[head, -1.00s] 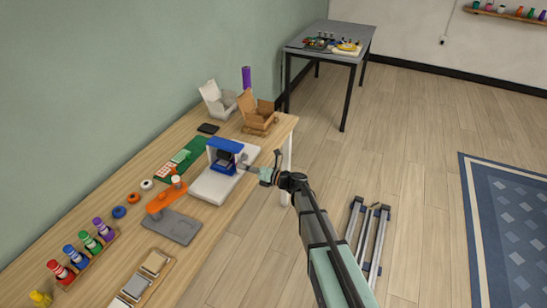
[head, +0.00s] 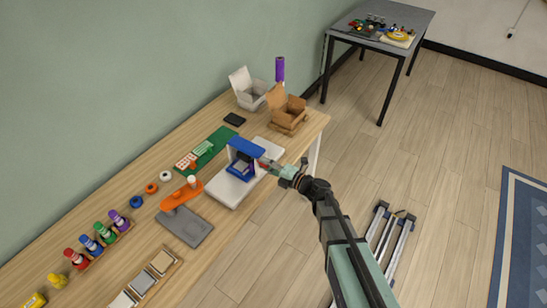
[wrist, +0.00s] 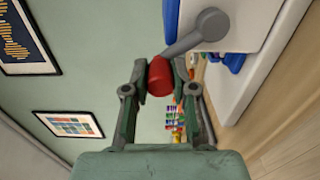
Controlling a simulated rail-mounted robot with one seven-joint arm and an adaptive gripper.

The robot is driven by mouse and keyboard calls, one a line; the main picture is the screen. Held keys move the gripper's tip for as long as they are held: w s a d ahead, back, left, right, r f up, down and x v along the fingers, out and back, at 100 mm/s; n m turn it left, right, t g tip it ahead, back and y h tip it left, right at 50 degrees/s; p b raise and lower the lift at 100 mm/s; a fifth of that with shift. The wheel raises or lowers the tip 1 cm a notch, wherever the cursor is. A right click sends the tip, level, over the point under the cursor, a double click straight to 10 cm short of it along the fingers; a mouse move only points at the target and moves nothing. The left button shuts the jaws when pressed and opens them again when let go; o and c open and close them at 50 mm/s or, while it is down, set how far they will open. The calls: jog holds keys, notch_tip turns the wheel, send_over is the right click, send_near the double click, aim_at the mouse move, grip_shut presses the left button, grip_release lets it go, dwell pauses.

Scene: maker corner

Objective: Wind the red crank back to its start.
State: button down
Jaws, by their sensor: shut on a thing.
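The crank's red knob (wrist: 160,77) sits between the fingers of my gripper (wrist: 158,72) in the wrist view, and the gripper is shut on it. The grey crank arm (wrist: 205,28) runs from near the knob up and right to the side of the white machine (wrist: 245,55). In the head view the machine has a blue top (head: 246,147) and a white base (head: 232,190) on the wooden bench. My gripper (head: 266,164) is at its right side, where a little red shows. The crank is mostly hidden there.
An orange device on a grey plate (head: 183,228) stands in front of the machine, with a green board (head: 210,148) behind it. Open white (head: 250,94) and brown (head: 287,108) boxes stand at the bench's far end.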

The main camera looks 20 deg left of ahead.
jog(key=shift+w, duration=0.1)
dwell(0.4)
jog(key=c, duration=0.9)
grip_release()
jog(key=v, duration=1.2)
